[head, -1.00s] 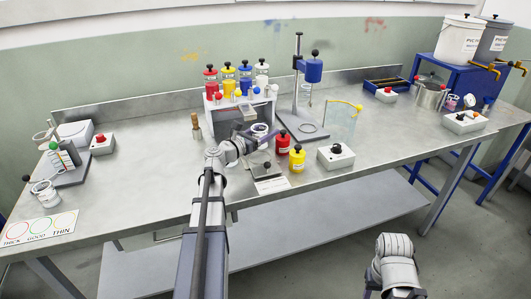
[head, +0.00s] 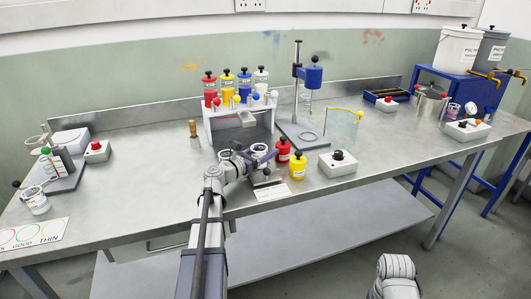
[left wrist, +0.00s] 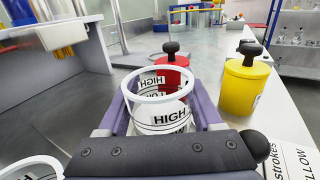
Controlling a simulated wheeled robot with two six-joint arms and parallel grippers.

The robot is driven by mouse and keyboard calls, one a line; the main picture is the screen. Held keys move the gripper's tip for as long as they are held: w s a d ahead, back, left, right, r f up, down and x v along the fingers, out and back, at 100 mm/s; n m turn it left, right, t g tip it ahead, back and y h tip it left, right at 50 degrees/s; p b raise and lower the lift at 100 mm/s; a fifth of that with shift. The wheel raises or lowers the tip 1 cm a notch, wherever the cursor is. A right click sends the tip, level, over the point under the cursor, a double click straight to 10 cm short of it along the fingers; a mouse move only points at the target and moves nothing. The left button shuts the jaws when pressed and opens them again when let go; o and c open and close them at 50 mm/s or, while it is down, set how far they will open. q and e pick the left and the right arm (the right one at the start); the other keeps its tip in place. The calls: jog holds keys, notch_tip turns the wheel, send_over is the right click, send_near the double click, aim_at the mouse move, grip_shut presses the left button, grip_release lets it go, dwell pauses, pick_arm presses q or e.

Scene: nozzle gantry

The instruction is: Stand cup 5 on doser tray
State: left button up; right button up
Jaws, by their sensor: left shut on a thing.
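My left gripper (head: 262,157) is shut on a clear cup (head: 258,149) with a white rim, just in front of the doser stand. In the left wrist view the cup (left wrist: 160,117) sits upright between the purple fingers, with a "HIGH" and "LOW" label; no number is readable on it. The doser (head: 212,126) is a white stand with red, yellow, blue and white bottles and levers on top. A small pale tray (head: 247,118) shows under the levers. My right gripper is out of view.
A red bottle (head: 283,150) and a yellow bottle (head: 298,164) stand right of the held cup. Another cup (left wrist: 34,170) is close by at lower left in the left wrist view. A blue-headed stirrer stand (head: 298,120) and a clear shield (head: 341,124) are further right.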

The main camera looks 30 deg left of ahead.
pick_arm(q)
jog(key=shift+f, duration=0.2)
jog(key=o, duration=1.1)
jog(key=shift+o, duration=0.2)
jog(key=shift+r, duration=0.15)
jog(key=shift+s+r, duration=0.15)
jog(key=v, duration=1.1)
jog(key=shift+s+a, duration=0.2)
jog(key=shift+s, duration=0.15)
